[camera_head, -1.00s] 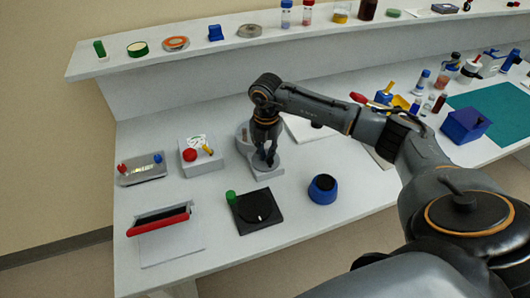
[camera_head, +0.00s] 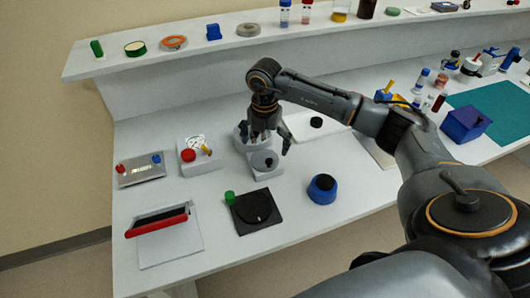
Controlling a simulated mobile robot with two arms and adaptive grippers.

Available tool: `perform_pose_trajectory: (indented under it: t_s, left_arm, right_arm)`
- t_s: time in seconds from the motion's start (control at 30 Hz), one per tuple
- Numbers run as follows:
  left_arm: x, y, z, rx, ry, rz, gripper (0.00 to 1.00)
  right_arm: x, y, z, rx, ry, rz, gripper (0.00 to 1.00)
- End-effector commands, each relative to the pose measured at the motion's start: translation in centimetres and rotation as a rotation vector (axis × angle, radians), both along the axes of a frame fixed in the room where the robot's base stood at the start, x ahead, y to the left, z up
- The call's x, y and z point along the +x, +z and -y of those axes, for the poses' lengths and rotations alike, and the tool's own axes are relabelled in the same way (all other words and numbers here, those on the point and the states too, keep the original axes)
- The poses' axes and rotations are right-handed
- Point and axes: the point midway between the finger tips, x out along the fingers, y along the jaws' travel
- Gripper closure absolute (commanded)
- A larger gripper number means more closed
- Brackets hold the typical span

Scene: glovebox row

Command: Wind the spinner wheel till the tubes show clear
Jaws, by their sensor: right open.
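The spinner is a small grey device (camera_head: 249,150) on the bench, with a round wheel (camera_head: 261,171) at its front and a dark knob (camera_head: 269,162) on it. Its rear part, where small dark shapes show, is partly hidden by my gripper; I cannot make out the tubes or whether they are clear. My right gripper (camera_head: 270,143) is open and empty, fingers spread, above and just behind the knob and apart from it. My left gripper is not in view.
A grey box with a red button (camera_head: 188,155) stands left of the spinner. In front are a black dial plate (camera_head: 268,221), a blue round pot (camera_head: 322,194) and a red-edged holder (camera_head: 158,221). A raised shelf (camera_head: 180,66) runs behind. Bare bench lies at the front right.

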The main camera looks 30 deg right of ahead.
Motion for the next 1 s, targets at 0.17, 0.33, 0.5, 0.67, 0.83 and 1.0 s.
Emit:
perform_pose_trajectory:
  t_s: [0.17, 0.33, 0.5, 0.67, 0.83, 1.0]
  left_arm:
    - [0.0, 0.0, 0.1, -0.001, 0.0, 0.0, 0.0]
    - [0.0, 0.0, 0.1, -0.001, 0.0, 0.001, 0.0]
    - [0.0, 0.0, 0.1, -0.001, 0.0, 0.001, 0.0]
    - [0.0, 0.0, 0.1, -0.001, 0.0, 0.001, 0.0]
    - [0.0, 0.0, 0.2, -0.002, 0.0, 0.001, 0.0]
    - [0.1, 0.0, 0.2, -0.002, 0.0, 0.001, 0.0]
  right_arm:
    - [0.1, 4.1, 0.0, 0.0, 0.001, 0.005, 0.0]
    - [0.0, 6.6, 0.0, -0.001, -0.001, 0.002, 0.0]
    - [-0.1, 7.7, 0.0, -0.001, 0.0, 0.0, 0.0]
    - [-0.1, 7.9, 0.0, -0.001, 0.0, -0.001, 0.0]
    - [-0.1, 7.8, 0.0, -0.001, 0.0, -0.001, 0.0]
    - [-0.1, 7.8, 0.0, -0.001, 0.0, -0.001, 0.0]
